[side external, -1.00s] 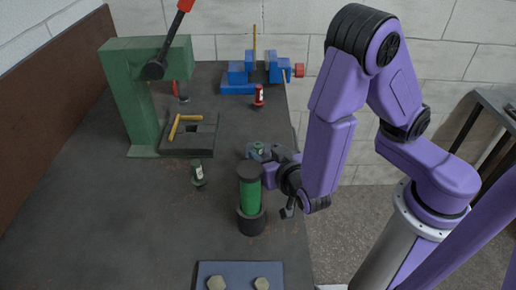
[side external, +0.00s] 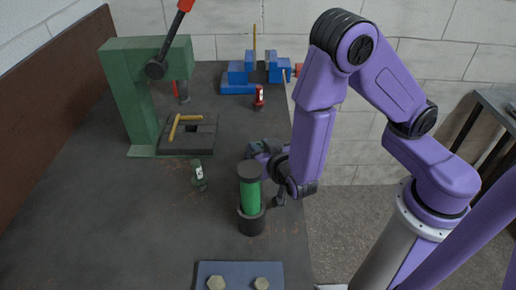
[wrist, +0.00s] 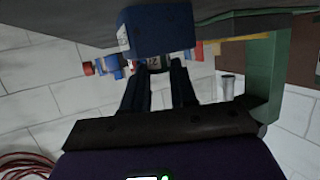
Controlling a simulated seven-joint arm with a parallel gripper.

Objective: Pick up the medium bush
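I cannot tell by marking which piece is the medium bush. My gripper (side external: 259,149) is low over the bench's right edge, behind the green cylinder. In the wrist view my gripper (wrist: 157,70) has its two dark fingers apart, with a gap between them. Whether the fingers touch the blue piece is unclear.
A green cylinder with a dark cap (side external: 250,195) stands in a black holder, close in front of my gripper. A green press (side external: 130,95), a blue vise (side external: 238,76) and a yellow-handled tool (side external: 186,120) are behind. A blue-grey plate (side external: 240,268) is in front. The left bench is clear.

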